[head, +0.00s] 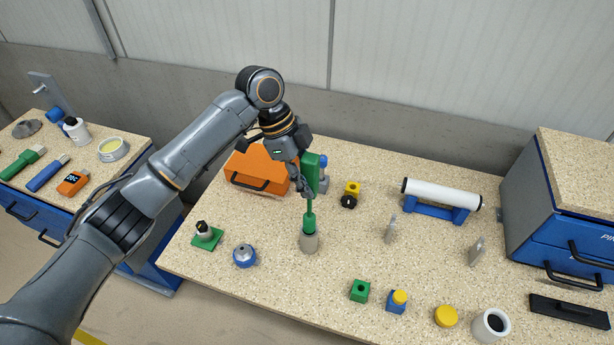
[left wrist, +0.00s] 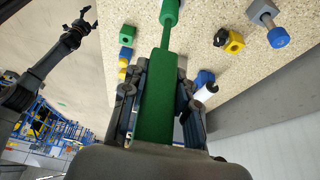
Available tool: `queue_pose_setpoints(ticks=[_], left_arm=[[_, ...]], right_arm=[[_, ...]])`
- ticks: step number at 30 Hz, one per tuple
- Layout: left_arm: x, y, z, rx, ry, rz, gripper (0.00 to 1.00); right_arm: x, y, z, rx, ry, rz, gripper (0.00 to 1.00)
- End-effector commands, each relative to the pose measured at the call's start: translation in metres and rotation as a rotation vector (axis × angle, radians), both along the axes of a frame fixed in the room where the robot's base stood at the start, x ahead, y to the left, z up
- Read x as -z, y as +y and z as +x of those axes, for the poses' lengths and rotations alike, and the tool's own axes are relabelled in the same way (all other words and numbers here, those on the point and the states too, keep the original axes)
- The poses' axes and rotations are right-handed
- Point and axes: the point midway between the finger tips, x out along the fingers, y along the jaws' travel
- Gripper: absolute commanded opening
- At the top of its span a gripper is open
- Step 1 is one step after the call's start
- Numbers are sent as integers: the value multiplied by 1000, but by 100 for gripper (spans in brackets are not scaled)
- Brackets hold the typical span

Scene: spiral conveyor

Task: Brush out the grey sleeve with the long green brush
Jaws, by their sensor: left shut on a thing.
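My left gripper (head: 304,176) is shut on the green handle of the long brush (head: 312,168). The brush hangs roughly upright, its thin rod and wider green head (head: 309,222) pointing down. The grey sleeve (head: 309,243) stands upright on the speckled table, directly below the head. The brush head meets the sleeve's top; I cannot tell how far it is inside. In the left wrist view the brush handle (left wrist: 157,100) lies between the fingers and its head is cut off at the top edge; the sleeve does not show there. My right gripper (left wrist: 80,25) is small and dark there, its jaws unclear.
An orange toolbox (head: 258,170) stands behind left of the brush. A green base with a grey part (head: 206,235) and a blue-grey round part (head: 244,255) lie left of the sleeve. Small grey uprights (head: 391,229) and a white roller (head: 440,194) stand right. Small blocks (head: 360,291) lie in front right.

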Motion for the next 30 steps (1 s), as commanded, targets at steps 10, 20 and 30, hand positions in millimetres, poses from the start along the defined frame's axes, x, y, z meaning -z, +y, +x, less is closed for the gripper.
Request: queue_pose_setpoints(ticks=[10, 20, 30], left_arm=[[-1, 0, 0, 0, 0, 0, 0], [0, 0, 2, -1, 0, -1, 0], [0, 0, 1, 0, 0, 0, 0]], right_arm=[[-2, 0, 3, 1, -4, 0, 66], [-7, 0, 3, 1, -4, 0, 66], [-6, 1, 2, 2, -3, 2, 66]])
